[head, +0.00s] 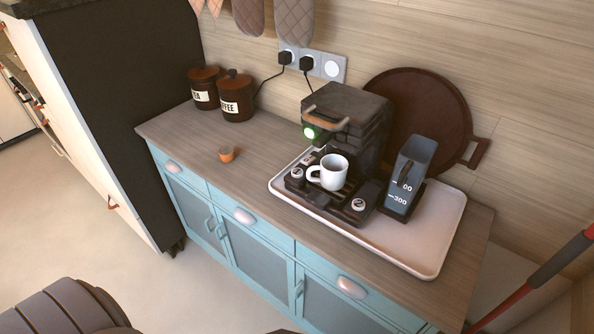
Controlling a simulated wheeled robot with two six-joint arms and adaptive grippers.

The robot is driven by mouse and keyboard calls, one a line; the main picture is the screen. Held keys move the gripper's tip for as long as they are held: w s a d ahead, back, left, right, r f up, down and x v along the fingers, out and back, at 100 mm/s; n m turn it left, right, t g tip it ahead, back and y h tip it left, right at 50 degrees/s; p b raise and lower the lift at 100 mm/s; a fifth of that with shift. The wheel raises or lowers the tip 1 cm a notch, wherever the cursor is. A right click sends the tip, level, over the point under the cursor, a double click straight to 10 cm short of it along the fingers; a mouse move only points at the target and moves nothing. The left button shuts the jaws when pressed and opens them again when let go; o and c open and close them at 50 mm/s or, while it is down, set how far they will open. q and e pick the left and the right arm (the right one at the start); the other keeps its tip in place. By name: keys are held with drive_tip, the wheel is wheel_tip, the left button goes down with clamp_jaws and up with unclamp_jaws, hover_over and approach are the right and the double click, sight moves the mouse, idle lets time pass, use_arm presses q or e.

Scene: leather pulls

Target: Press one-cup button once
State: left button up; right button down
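A dark coffee machine (345,120) stands on a white tray (425,260) on the counter. A second white round button (358,204), which seems marked 2, sits at the right. A white mug (333,172) stands upright on the base between them, its handle to the left. Neither of my grippers is in view.
A grey water container (408,175) with level marks stands right of the machine. A small orange cup (226,154) and two brown canisters (236,98) stand to the left. A brown round tray (425,110) leans on the wall. The counter's front left is clear.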

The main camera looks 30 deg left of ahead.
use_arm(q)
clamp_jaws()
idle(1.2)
